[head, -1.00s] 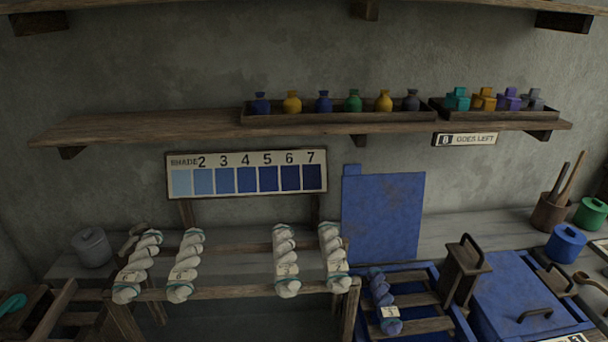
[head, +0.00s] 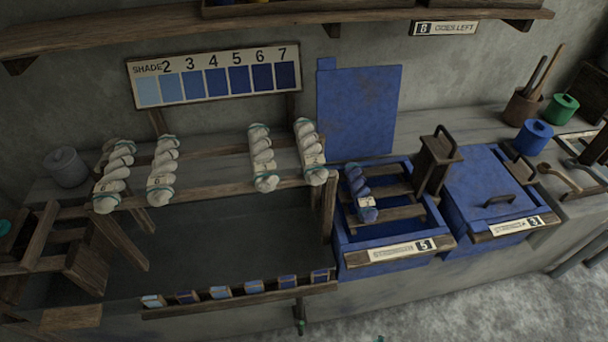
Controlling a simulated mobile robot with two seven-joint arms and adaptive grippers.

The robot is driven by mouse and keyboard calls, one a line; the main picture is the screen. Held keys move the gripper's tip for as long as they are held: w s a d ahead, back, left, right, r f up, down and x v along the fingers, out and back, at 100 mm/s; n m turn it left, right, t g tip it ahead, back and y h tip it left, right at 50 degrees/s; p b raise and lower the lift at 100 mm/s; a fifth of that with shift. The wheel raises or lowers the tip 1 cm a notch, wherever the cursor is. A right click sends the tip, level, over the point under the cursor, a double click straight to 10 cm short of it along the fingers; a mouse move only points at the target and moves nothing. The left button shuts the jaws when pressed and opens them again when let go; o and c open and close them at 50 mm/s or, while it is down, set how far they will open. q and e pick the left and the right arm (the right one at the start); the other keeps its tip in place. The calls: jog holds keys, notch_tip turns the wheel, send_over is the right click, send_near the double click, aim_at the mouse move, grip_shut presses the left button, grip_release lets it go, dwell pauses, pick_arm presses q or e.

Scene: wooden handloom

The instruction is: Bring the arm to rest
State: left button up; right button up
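Neither of my grippers and neither of my arms shows in the head view. Several white twisted skeins (head: 263,158) hang on a wooden rack (head: 225,191) at the left and middle. One blue skein (head: 360,194) lies on the wooden slats over an open blue vat (head: 352,238) right of the rack. Nothing of mine is seen touching these.
A closed blue vat (head: 487,190) stands to the right, with a wooden block with a handle (head: 436,161) beside it. A shade board (head: 215,77) stands behind the rack. A strip of colour tags (head: 240,302) runs along the front. Grey floor (head: 500,300) shows at lower right.

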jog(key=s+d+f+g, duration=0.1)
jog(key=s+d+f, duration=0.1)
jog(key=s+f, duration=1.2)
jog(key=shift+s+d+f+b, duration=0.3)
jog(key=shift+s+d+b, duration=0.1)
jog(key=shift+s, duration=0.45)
